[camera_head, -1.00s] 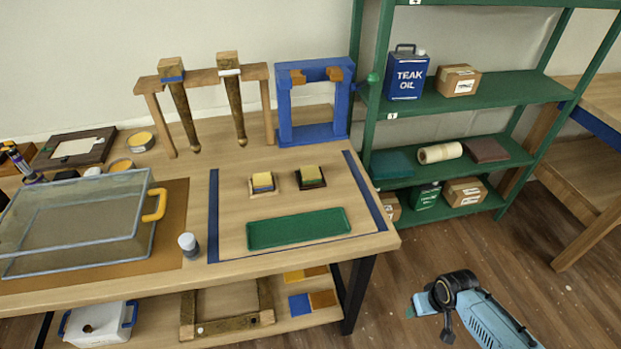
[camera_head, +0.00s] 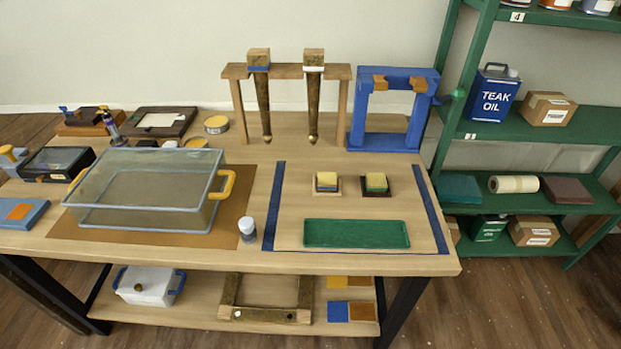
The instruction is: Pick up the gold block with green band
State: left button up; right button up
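The gold block with a green band (camera_head: 376,182) sits on a small dark square base on the table, at the right of a pair. Beside it to the left, a similar gold block with a blue band (camera_head: 327,181) sits on a light wood base. Both stand behind a green tray (camera_head: 356,245), inside an area edged by dark blue strips. Neither of my grippers is in view.
A clear bin with yellow handles (camera_head: 222,205) stands left on a brown mat. A small white-capped jar (camera_head: 247,229) is near the front. A blue frame (camera_head: 424,110) and a wooden rack (camera_head: 237,110) stand behind the blocks. Green shelves (camera_head: 470,130) rise at right.

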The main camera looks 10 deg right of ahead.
aim_at(375, 184)
jog(key=u, duration=1.95)
jog(key=k, duration=0.85)
jog(key=z, duration=1.4)
